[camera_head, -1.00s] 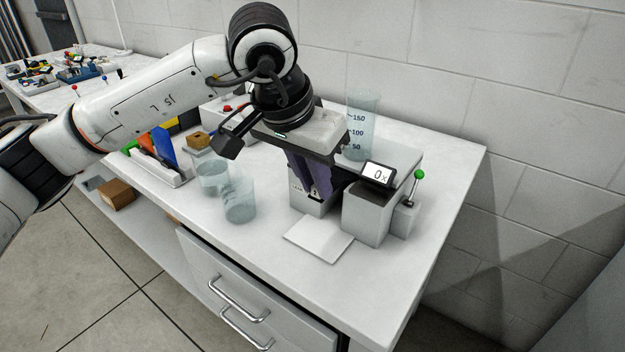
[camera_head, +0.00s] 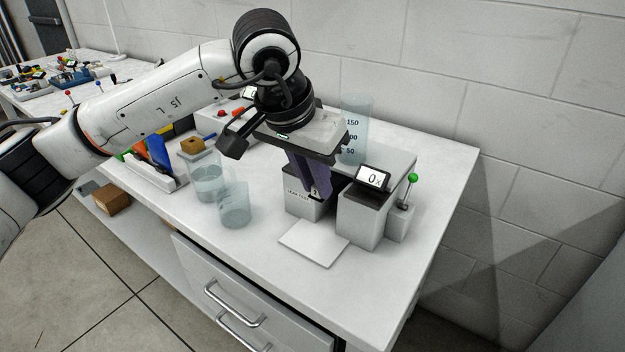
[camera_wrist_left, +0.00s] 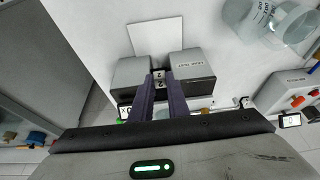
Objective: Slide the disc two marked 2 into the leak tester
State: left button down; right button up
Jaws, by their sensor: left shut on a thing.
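The leak tester (camera_head: 298,199) is a small grey box with a dark top and a lettered front, on the bench. In the left wrist view the disc (camera_wrist_left: 159,76) shows between the fingertips (camera_wrist_left: 159,80), in line with the gap between two grey boxes. Most of the disc is hidden by the fingers, and I cannot tell whether it touches the tester. My right gripper is out of view.
A grey box with a display (camera_head: 373,179) and a green-knobbed lever (camera_head: 411,180) stand close right. A white plate (camera_head: 313,243) lies in front. Glass beakers (camera_head: 235,207) stand left, and a tall graduated cylinder (camera_head: 354,130) behind. The bench's front right is clear.

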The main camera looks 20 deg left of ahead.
pick_arm(q)
jog(key=shift+w+d+p, duration=0.2)
jog(key=shift+w+d, duration=0.05)
jog(key=shift+w, duration=0.4)
jog(key=shift+w+d+p, duration=0.15)
jog(key=shift+w+d, duration=0.05)
jog(key=shift+w, duration=0.45)
jog(key=c, duration=1.6)
grip_release()
jog(key=v, duration=1)
jog(key=shift+a+r, duration=0.1)
jog(key=shift+r, duration=0.05)
jog(key=shift+s, duration=0.1)
